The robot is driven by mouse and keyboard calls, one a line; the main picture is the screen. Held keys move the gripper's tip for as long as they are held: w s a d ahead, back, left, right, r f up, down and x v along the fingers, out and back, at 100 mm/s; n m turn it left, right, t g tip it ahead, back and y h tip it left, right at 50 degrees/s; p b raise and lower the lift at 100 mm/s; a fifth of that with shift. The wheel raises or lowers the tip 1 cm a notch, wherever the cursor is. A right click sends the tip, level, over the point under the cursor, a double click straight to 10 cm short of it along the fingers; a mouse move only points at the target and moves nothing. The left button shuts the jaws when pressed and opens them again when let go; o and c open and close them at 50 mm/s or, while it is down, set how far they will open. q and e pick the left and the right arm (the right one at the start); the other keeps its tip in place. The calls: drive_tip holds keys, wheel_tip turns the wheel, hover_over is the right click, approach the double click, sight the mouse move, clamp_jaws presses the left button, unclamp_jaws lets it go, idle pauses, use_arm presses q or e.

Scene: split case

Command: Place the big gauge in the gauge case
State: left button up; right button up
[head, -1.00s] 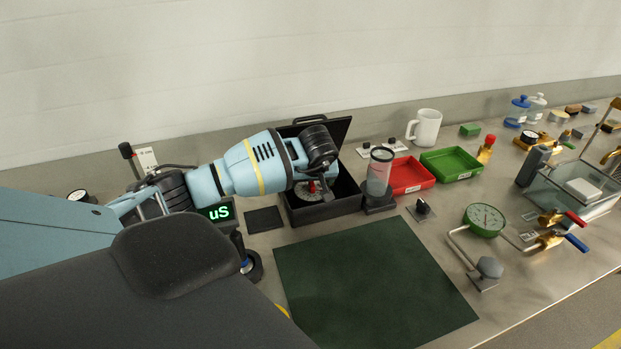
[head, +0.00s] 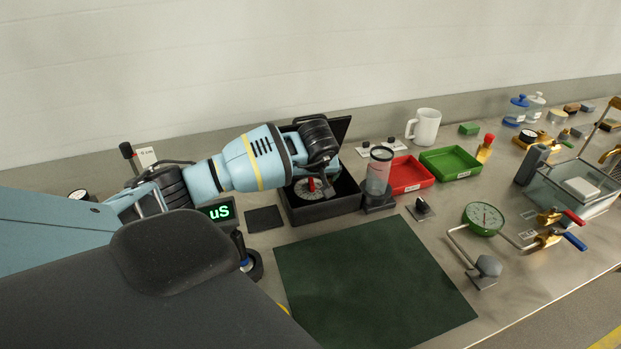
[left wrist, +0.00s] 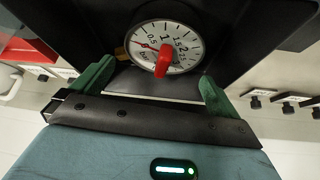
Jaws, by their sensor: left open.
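A white-dialled gauge (head: 307,191) with a red part at its centre lies inside the open black gauge case (head: 325,209). In the left wrist view the dial (left wrist: 167,46) shows numbers and the red part standing up from it. My left gripper (left wrist: 153,88) is open, with its green fingertips apart and nothing between them. It is over the case near the gauge; my wrist hides part of the case and its lid in the head view. My right gripper is not in view.
A dark green mat (head: 370,285) lies in front of the case. A clear cylinder (head: 378,178) stands close at its right, with red (head: 408,174) and green (head: 455,163) trays beyond. A green-rimmed gauge (head: 483,219) is on the bench at the right.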

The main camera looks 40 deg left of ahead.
use_arm(q)
drive_tip(key=v, duration=1)
drive_tip(key=shift+s, duration=0.1)
